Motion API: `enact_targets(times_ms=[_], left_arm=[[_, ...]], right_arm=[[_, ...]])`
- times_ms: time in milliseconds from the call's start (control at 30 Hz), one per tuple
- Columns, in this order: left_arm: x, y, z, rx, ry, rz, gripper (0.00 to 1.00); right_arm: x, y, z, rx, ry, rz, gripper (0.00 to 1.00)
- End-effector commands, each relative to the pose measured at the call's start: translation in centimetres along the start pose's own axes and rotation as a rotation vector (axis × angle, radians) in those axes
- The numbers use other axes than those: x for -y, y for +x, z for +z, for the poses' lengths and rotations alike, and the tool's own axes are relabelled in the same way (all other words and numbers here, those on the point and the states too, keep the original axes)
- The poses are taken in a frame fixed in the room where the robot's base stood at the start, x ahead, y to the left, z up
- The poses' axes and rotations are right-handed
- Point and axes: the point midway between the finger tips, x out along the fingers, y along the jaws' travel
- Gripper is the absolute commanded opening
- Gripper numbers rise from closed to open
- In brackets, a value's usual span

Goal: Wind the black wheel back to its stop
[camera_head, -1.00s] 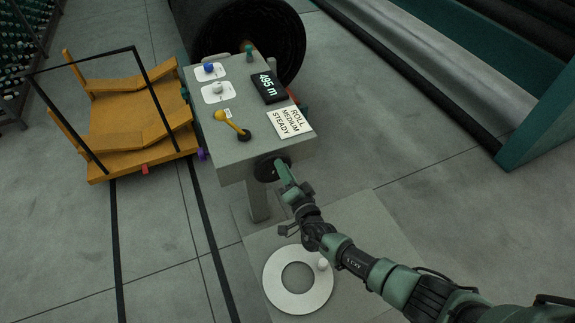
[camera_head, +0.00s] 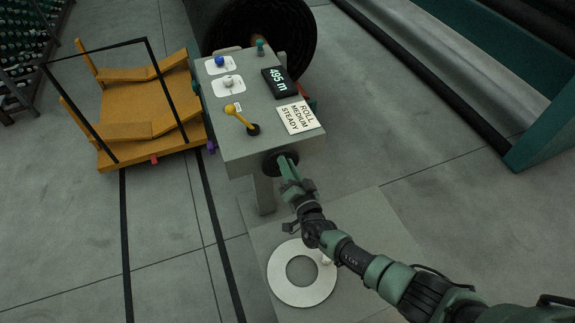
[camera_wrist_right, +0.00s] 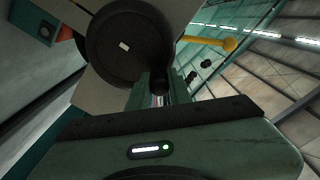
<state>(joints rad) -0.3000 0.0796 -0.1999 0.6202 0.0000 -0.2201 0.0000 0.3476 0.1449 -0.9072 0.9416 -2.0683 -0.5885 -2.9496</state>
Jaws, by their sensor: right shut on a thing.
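The black wheel (camera_head: 269,164) is on the near end face of the grey console; it also shows in the right wrist view (camera_wrist_right: 118,52) as a dark round disc with a small pale mark. My right gripper (camera_head: 286,160) reaches up to the wheel from the lower right and covers part of it. In the right wrist view its fingers (camera_wrist_right: 157,90) are shut on a dark knob (camera_wrist_right: 164,76) at the wheel's rim. The exact grip is partly hidden. My left gripper is not in view.
A dark roll (camera_head: 300,40) stands behind, an orange cradle (camera_head: 135,105) left. A white ring (camera_head: 280,286) lies below.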

Motion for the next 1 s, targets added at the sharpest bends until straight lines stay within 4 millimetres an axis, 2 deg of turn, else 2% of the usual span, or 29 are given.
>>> enact_targets(times_ms=[33, 100, 467, 567, 800, 1000], left_arm=[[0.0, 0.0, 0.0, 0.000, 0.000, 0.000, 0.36], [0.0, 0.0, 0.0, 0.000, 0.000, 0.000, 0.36], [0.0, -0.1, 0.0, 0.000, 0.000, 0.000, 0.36], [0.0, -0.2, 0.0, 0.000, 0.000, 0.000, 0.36], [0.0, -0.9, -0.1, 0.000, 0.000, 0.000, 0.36], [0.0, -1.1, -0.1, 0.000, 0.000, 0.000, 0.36]], right_arm=[[0.0, -0.1, 0.2, 0.003, -0.001, -0.001, 0.25], [0.0, -0.1, 0.2, 0.003, -0.001, 0.000, 0.41], [-0.1, -0.4, 0.1, 0.002, 0.001, 0.001, 0.41], [-0.1, -1.6, 0.1, 0.003, 0.002, 0.002, 0.41], [0.0, -5.8, 0.1, 0.004, 0.001, 0.002, 0.41], [0.0, -7.7, 0.1, 0.003, 0.000, 0.001, 0.41]])
